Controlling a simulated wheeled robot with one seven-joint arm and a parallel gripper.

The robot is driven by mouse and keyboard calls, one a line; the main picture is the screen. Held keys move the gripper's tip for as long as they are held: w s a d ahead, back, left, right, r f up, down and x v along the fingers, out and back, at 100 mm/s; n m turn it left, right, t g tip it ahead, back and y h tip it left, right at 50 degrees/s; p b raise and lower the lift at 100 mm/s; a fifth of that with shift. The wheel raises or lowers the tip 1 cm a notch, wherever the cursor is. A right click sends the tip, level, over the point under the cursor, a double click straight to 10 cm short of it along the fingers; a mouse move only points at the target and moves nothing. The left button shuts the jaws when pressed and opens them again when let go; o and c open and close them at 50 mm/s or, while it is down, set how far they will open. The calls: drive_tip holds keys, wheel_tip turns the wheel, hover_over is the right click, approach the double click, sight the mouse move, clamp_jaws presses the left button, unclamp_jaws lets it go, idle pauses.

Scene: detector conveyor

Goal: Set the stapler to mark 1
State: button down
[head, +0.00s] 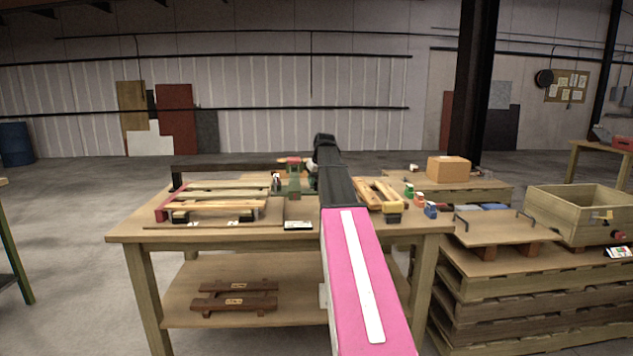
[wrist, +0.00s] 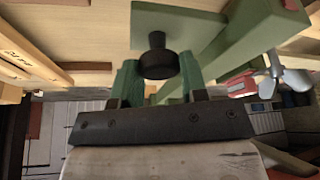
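A green device with a red top (head: 294,177) stands at the back of the workbench, left of my arm; it may be the stapler, but I cannot tell for certain. In the wrist view, green bars (wrist: 225,45) and a black round knob (wrist: 157,62) show close up. My gripper (wrist: 158,80) is open, with one finger on each side of the knob in the picture. I cannot tell whether the fingers touch it. In the head view my arm hides the gripper. No mark 1 can be read.
The workbench (head: 130,232) holds a slatted wooden frame (head: 215,200) at left and a small wooden frame (head: 378,195) at right. A metal wing-shaped part (wrist: 285,80) lies right of the fingers. A wooden crate (head: 575,218) and a cardboard box (head: 449,168) stand further right.

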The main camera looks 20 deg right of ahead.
drive_tip(key=w+a, duration=0.4)
drive_tip(key=a, duration=1)
drive_tip(key=w+a, duration=0.4)
drive_tip(key=a, duration=1.1)
drive_tip(key=w+a, duration=0.4)
drive_tip(key=a, duration=1)
drive_tip(key=shift+w+a, duration=0.2)
drive_tip(key=shift+w, duration=0.05)
drive_tip(key=c, duration=0.7)
unclamp_jaws()
drive_tip(key=v, duration=1.1)
drive_tip(key=shift+f, duration=0.1)
drive_tip(key=shift+s, duration=0.1)
